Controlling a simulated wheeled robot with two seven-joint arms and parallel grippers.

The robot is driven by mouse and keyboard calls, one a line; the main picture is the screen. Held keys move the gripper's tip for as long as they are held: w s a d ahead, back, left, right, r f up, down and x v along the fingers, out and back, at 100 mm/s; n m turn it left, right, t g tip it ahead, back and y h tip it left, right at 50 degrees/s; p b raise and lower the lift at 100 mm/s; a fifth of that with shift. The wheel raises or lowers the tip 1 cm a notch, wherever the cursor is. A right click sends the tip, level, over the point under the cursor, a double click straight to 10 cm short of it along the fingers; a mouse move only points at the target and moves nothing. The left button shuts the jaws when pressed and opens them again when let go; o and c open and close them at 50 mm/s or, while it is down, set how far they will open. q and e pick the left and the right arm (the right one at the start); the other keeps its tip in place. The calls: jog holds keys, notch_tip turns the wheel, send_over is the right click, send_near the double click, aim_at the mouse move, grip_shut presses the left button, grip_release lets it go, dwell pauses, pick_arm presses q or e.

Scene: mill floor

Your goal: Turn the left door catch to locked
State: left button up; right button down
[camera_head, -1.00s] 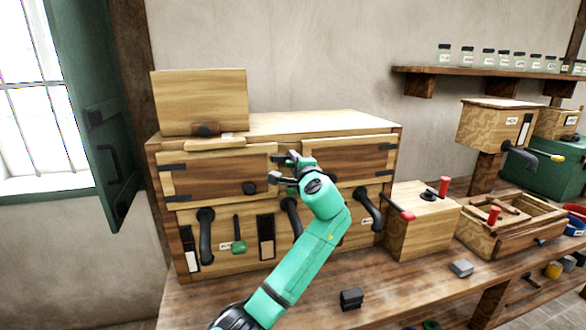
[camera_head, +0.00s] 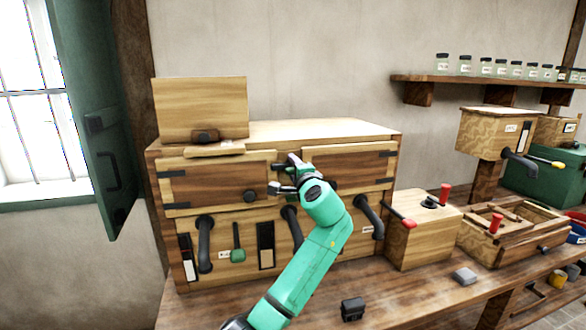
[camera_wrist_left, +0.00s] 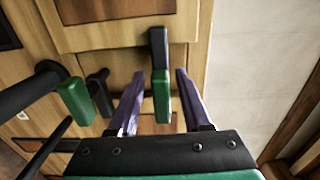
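The wooden cabinet has a left door (camera_head: 215,180) with a dark round knob (camera_head: 250,195) and a right door (camera_head: 360,170). In the left wrist view a catch with a black base and a green handle (camera_wrist_left: 161,97) lies at the left door's edge. My left gripper (camera_head: 282,174) is at the gap between the doors. In the left wrist view its two fingers (camera_wrist_left: 162,102) are open, one on each side of the green handle, with a visible gap on both sides. The catch is mostly hidden by the gripper in the head view. My right gripper is not in view.
Below the doors are several black bent handles (camera_head: 205,245) and a green-tipped lever (camera_head: 238,255). Another green block (camera_wrist_left: 77,101) is close beside the fingers in the wrist view. A box with red-knobbed levers (camera_head: 420,240) stands to the right.

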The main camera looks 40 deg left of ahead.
pick_arm(q)
jog(key=b+v, duration=0.3)
jog(key=v, duration=1.1)
jog(key=shift+d+b, duration=0.2)
jog(key=shift+b, duration=0.1)
jog(key=shift+s+r, duration=0.1)
jog(key=shift+s, duration=0.05)
